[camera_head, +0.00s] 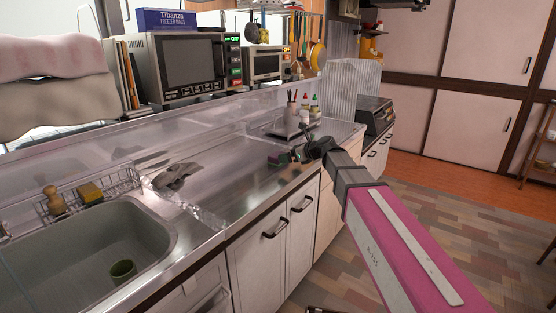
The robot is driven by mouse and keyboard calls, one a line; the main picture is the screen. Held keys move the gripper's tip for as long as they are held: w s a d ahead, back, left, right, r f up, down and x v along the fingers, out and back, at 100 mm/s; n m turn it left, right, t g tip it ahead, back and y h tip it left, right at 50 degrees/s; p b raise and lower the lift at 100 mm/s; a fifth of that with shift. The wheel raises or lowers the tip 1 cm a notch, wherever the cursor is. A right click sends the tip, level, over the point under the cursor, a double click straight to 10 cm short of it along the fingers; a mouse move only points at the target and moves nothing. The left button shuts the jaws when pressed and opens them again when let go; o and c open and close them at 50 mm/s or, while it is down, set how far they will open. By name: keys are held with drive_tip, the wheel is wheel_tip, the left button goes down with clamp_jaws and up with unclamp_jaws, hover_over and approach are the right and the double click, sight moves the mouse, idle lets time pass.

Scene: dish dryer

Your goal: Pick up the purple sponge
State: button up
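A small block, purplish with a green part, which looks like the purple sponge (279,159), is on or just above the steel counter near its front edge. My gripper (297,154) is at the end of my arm, directly to the right of the block and very close to it. The dark fingers are small and partly merge with the block. I cannot tell whether they touch it, or whether they are open or shut.
Crumpled clear plastic (180,180) lies mid-counter. Open counter lies left of the gripper.

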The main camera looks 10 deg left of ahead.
drive_tip(key=x, duration=0.4)
drive_tip(key=shift+a+f, duration=0.2)
drive_tip(key=shift+f, duration=0.1)
drive_tip(key=shift+c, duration=0.3)
drive_tip(key=c, duration=0.7)
drive_tip(key=shift+r, duration=0.15)
